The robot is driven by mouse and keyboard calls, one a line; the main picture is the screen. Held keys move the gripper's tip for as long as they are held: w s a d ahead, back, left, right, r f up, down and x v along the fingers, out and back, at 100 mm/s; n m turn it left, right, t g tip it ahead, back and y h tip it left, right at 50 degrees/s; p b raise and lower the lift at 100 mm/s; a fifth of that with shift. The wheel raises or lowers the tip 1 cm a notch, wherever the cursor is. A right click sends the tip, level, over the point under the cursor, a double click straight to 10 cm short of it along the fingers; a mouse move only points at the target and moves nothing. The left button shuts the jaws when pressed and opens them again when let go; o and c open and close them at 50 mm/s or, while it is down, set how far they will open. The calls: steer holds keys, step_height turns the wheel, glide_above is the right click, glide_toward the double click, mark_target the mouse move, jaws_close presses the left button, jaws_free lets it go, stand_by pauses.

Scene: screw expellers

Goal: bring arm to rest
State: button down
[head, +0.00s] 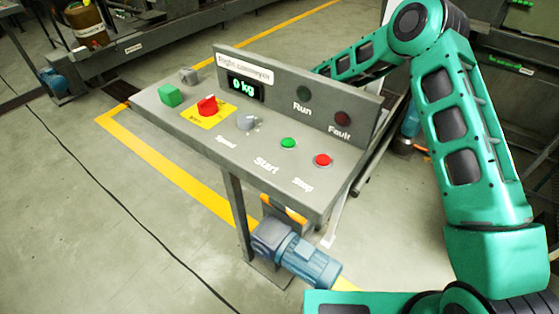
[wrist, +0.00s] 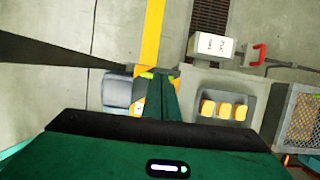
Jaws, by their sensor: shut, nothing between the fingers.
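My green arm (head: 445,130) stands bent on the right of the head view, its elbow high at the top. Part of it reaches behind the control panel (head: 330,192). The gripper itself does not show in the head view. In the wrist view my gripper (wrist: 160,78) is shut and empty, its dark green fingers together over the floor. The panel is labelled as a conveyor and its display (head: 245,87) reads 0 kg. It carries a green start button (head: 288,143), a red stop button (head: 323,160), a speed knob (head: 247,122) and a red knob (head: 208,105) on a yellow plate.
A blue-grey motor (head: 297,255) sits low below the panel. Dark machinery (head: 135,38) stands at the back left. The floor at left is open, with a black cable (head: 95,175) across it. The wrist view shows a white box (wrist: 210,47) and a mesh guard (wrist: 302,115).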

steer(key=d+r+n+h, duration=0.1)
steer(key=d+r+n, duration=0.2)
steer(key=d+r, duration=0.45)
steer(key=d+r+n+h, duration=0.1)
steer(key=d+r+n, duration=0.3)
steer(key=r, duration=0.6)
steer(key=s+d+r+n+t+h, duration=0.1)
steer(key=s+d+r+n, duration=0.2)
steer(key=s+d+r, duration=0.4)
steer(key=s+d+r+n, duration=0.25)
steer(key=d+r, duration=0.25)
steer(key=d, duration=0.4)
steer(key=s+d+r+n+g+h, duration=0.1)
steer(key=s+d+r+n, duration=0.25)
steer(key=s+d, duration=1.25)
steer(key=s+d+f+n+g, duration=0.1)
steer(key=s, duration=0.8)
steer(key=s+d+f+n+g, duration=0.1)
steer(key=s, duration=0.9)
steer(key=shift+s+d+f+y, duration=0.2)
steer(key=shift+d+f+y, duration=0.1)
steer(key=shift+f+y, duration=0.1)
